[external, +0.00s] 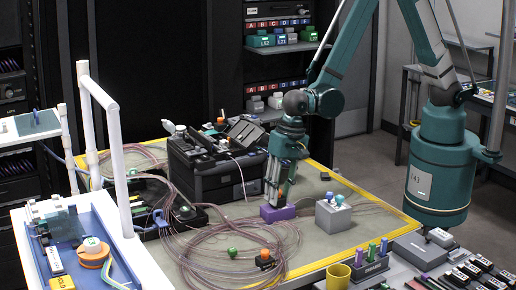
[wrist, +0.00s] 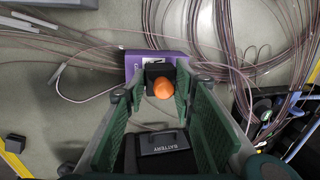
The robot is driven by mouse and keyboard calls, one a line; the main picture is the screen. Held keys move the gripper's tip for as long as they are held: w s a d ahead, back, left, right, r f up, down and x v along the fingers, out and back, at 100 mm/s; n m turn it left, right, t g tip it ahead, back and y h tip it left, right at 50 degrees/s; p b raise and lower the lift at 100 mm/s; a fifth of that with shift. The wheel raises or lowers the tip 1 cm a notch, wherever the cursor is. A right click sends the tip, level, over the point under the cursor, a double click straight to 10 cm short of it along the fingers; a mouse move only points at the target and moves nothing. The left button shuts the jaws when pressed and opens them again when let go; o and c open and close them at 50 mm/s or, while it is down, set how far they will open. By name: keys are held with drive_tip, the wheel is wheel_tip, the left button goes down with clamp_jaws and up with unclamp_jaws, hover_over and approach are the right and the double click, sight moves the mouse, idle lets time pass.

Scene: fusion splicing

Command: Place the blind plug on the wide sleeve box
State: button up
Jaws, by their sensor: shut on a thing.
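My gripper (external: 275,200) points down, with its fingertips just above or at the top of a purple box (external: 278,214) on the work mat. In the wrist view, the green finger pads are shut on a small black block with an orange round knob (wrist: 163,89), which I take for the blind plug. The purple box (wrist: 133,66), probably the wide sleeve box, shows right behind it with a pale label partly covered. Whether the plug touches the box cannot be told. In the external view the fingers hide the plug.
A grey box (external: 333,218) with coloured plugs stands just right of the purple box. A black splicer (external: 205,165) stands close on the left. Coiled fibres spread in front, with a green-topped piece (external: 232,252) and an orange-topped black piece (external: 265,260) among them.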

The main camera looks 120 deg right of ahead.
drive_tip(key=shift+f, duration=0.15)
drive_tip(key=o, duration=0.9)
drive_tip(key=shift+s+r+p, duration=0.2)
drive_tip(key=shift+s+r, duration=0.15)
drive_tip(key=shift+r, duration=1.65)
drive_tip(key=shift+s+r+p, duration=0.15)
drive_tip(key=shift+s+r, duration=0.25)
drive_tip(key=shift+r, duration=1.65)
drive_tip(key=shift+s+r+p, duration=0.2)
drive_tip(key=shift+s+r, duration=0.15)
drive_tip(key=shift+r, duration=1.65)
drive_tip(key=shift+r, duration=0.1)
